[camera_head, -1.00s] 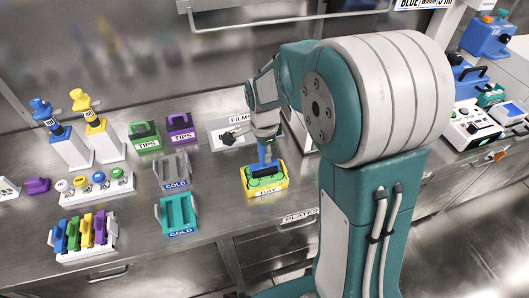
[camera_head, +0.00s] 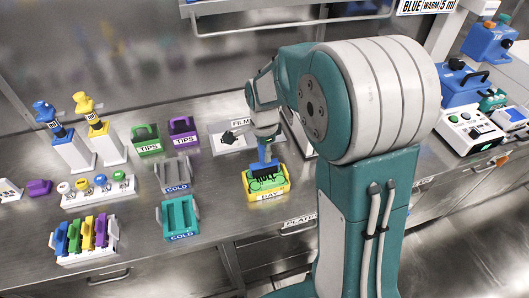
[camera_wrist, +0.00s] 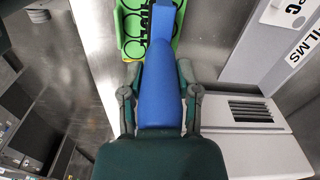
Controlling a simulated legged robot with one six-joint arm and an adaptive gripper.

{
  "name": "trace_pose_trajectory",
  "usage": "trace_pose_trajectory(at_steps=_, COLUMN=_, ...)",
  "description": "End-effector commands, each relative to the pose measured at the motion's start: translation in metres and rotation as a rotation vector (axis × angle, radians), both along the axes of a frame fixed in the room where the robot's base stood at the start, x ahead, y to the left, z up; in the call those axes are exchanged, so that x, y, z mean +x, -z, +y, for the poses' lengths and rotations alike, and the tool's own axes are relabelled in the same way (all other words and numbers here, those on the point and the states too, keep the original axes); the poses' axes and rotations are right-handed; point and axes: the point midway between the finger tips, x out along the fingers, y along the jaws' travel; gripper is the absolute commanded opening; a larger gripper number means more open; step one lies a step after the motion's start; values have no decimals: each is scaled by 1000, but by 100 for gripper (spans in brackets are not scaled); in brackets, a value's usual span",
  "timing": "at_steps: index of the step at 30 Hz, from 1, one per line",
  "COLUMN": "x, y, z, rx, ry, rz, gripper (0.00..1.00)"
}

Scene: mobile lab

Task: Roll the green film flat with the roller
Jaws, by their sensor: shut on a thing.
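My gripper (camera_wrist: 158,100) is shut on the blue handle of the roller (camera_wrist: 160,60). In the head view the blue handle (camera_head: 264,153) stands above the yellow bay (camera_head: 252,197), with my fingers at its upper end. The green film (camera_head: 279,181) lies on the plate in the bay and shows black lettering and rings. In the wrist view the green film (camera_wrist: 131,28) is beyond the handle, which hides part of it. The roller's working end is at the film; I cannot tell its exact contact.
The films holder (camera_head: 219,139) with a black handle stands behind the bay. Cold racks (camera_head: 181,217), tips boxes (camera_head: 146,140) and pipettes (camera_head: 100,138) stand to the left. The machines (camera_head: 468,135) stand far right. Bare counter lies between the cold racks and the bay.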

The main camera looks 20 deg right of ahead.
Motion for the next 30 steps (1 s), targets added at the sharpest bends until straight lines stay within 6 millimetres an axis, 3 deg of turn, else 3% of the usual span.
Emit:
trace_pose_trajectory(at_steps=8, x=0, y=-2, z=0, rx=0, ry=0, rz=-1, gripper=0)
trace_pose_trajectory(at_steps=30, x=1, y=-53, z=0, rx=0, ry=0, rz=-3, gripper=0)
